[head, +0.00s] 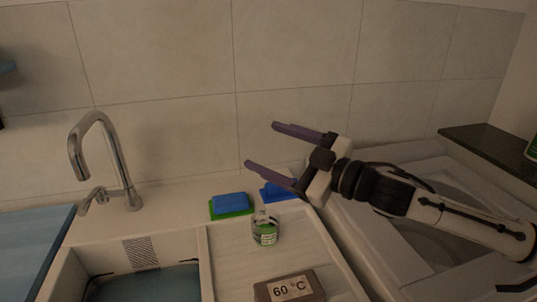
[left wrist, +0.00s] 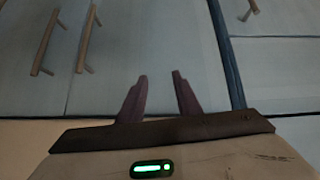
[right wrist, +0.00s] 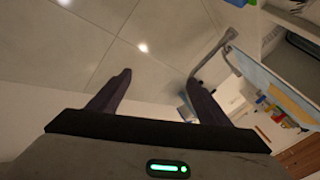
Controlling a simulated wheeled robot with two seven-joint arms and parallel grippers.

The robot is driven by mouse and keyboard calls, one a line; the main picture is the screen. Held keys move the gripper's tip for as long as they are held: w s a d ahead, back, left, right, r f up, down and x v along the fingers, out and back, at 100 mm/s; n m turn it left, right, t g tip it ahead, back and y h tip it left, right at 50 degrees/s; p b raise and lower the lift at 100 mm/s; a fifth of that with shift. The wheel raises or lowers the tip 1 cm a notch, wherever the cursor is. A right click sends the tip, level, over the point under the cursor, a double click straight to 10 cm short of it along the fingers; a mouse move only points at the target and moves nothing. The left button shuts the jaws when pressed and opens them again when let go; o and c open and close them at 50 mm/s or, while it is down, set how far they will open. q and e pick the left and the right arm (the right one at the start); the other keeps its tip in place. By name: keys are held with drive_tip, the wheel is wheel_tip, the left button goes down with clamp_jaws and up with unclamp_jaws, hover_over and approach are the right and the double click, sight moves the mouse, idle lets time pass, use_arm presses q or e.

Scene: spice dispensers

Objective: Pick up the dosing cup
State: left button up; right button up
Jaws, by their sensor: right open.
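A small clear container with a green label (head: 265,229), which looks like the dosing cup, stands upright on the ribbed drainboard (head: 232,262) right of the sink in the head view. My right gripper (head: 262,144) is open and empty, in the air above and behind it, its fingers pointing left towards the tiled wall. The right wrist view also shows my right gripper's spread fingers (right wrist: 159,76) with nothing between them. My left gripper (left wrist: 160,76) shows only in the left wrist view, open and empty, in front of pale blue cabinet fronts.
A blue and green sponge (head: 231,205) lies behind the container, and another blue one (head: 279,190) is partly below my right gripper. A block reading 60 °C (head: 290,287) sits in front. A faucet (head: 119,165) stands at left; a white basin (head: 440,232) lies right.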

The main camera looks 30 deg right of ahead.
drive_tip(key=s+f+m+g+h+p, duration=0.25)
drive_tip(key=s+f+m, duration=0.2)
drive_tip(key=f, duration=0.55)
drive_tip(key=m+g, duration=0.2)
approach(275, 234)
drive_tip(key=x, duration=0.3)
drive_tip(key=shift+w+a+r+p, duration=0.15)
drive_tip(key=shift+w+r+p, duration=0.1)
drive_tip(key=shift+w+p, duration=0.15)
drive_tip(key=shift+f, duration=0.3)
drive_tip(key=shift+b+x, duration=0.3)
drive_tip(key=shift+x, duration=2)
use_arm(q)
drive_tip(key=shift+w+d+r, duration=0.15)
drive_tip(key=shift+r, duration=0.95)
drive_tip(key=shift+w+d+r, duration=0.1)
drive_tip(key=shift+r, duration=1)
use_arm(e)
drive_tip(key=shift+d+f+x, duration=0.1)
drive_tip(key=shift+d+x, duration=0.05)
drive_tip(key=shift+x, duration=1.2)
drive_tip(key=shift+d+f+x, duration=0.1)
drive_tip(key=shift+f+x, duration=0.05)
drive_tip(key=shift+x, duration=1.15)
drive_tip(key=c, duration=1)
drive_tip(key=shift+c, duration=1)
drive_tip(key=shift+r, duration=0.15)
